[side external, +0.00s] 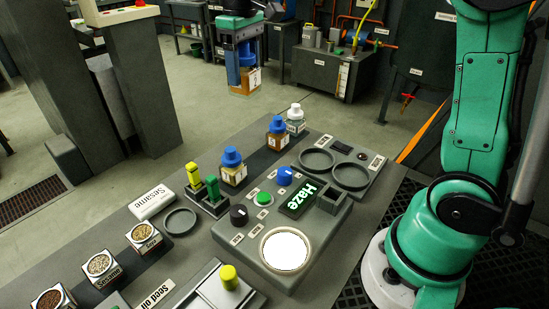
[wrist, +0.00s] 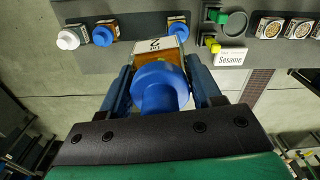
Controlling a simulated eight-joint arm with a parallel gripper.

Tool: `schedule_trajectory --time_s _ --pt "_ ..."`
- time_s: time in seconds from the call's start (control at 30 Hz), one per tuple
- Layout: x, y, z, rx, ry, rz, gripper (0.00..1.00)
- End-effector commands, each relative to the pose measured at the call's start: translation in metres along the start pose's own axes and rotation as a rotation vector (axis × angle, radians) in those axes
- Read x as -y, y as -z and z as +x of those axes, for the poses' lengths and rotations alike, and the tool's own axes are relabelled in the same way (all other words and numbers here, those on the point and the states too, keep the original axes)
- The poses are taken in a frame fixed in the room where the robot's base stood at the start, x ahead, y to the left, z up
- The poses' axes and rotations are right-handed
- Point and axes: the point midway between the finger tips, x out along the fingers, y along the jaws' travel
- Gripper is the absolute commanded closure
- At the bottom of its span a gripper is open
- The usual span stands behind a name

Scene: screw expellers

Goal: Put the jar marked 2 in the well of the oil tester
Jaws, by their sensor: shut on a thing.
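My gripper (side external: 240,62) is shut on a jar (side external: 246,80) with a blue cap and amber contents, held upright in the air beyond the far side of the bench. The oil tester (side external: 258,222) is the grey console on the bench, with a lit "Haze" display (side external: 301,199) and a bright round plate (side external: 286,250). Its square well (side external: 332,199) beside the display looks empty.
On the bench stand a white-capped jar (side external: 295,119) and blue-capped jars (side external: 278,134) (side external: 233,168). Two round dark rings (side external: 335,166) lie right of them. Yellow and green switches (side external: 202,187), a Sesame sign (side external: 152,202) and seed boxes (side external: 101,267) are at left.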

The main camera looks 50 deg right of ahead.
Motion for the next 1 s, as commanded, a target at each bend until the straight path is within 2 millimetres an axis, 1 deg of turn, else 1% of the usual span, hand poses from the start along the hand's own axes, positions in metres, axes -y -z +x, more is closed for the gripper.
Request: schedule_trajectory --time_s 0.03,0.1,0.17,0.2,0.27,0.3,0.4,0.5,0.63,0.77,1.0 --pt "0.019 -0.009 0.003 0.000 0.000 -0.040 1.00" --pt "0.045 -0.024 0.009 0.000 0.000 -0.095 1.00" --pt "0.066 -0.039 0.016 0.000 0.000 -0.146 1.00" --pt "0.079 -0.051 0.021 0.000 0.000 -0.179 1.00" --pt "0.096 -0.069 0.030 0.000 0.000 -0.227 1.00" --pt "0.106 -0.081 0.037 0.000 0.000 -0.259 1.00" --pt "0.124 -0.109 0.054 0.000 0.000 -0.328 1.00" --pt "0.136 -0.132 0.070 0.000 0.000 -0.383 1.00" --pt "0.143 -0.152 0.084 0.000 0.000 -0.428 1.00" --pt "0.146 -0.160 0.092 0.000 0.000 -0.448 1.00" --pt "0.146 -0.160 0.112 0.000 0.000 -0.449 1.00"
